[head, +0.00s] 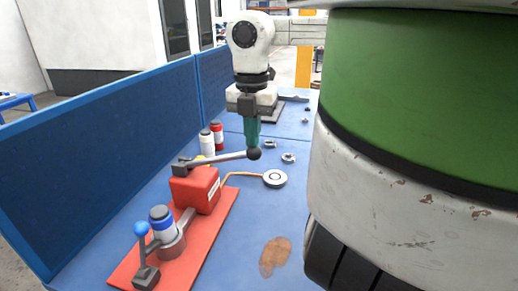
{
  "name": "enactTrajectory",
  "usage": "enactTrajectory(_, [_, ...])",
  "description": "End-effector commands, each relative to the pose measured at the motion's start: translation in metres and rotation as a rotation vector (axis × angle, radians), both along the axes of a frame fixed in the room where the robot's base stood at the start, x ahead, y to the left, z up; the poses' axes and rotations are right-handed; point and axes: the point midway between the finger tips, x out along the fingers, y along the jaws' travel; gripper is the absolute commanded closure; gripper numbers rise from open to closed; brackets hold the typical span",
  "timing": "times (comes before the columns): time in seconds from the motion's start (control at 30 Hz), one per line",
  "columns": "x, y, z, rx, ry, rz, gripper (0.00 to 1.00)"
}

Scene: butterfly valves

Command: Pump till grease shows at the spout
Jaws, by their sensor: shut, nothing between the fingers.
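A red pump body (195,189) stands on a red base plate (215,221) on the blue table. Its grey lever (215,160) reaches right, slightly raised, and ends in a black ball knob (254,154). My gripper (251,143) points down with its teal fingers shut and empty, right above the knob. Whether the fingertips touch the knob I cannot tell. A thin copper-coloured tube (240,174) runs from the pump to a pale round disc (274,178) with a dark centre. Any grease at the tube's end is too small to make out.
A blue-handled lever (141,240) and a blue-banded cylinder (161,222) stand on the plate's near end. White (206,142) and red (217,132) bottles stand behind the pump. A brown smear (275,255) marks the table. A blue screen (110,145) borders the left side.

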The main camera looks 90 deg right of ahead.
Motion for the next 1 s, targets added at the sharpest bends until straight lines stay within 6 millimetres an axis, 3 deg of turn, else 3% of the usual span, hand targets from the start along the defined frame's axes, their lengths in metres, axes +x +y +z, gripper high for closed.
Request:
enactTrajectory(0.1, [-0.002, 0.000, -0.015, 0.000, -0.001, 0.000, 1.00])
enactTrajectory(0.8, [-0.010, 0.004, -0.071, -0.001, -0.002, 0.001, 1.00])
enactTrajectory(1.0, [-0.009, 0.003, -0.058, -0.001, -0.003, 0.001, 1.00])
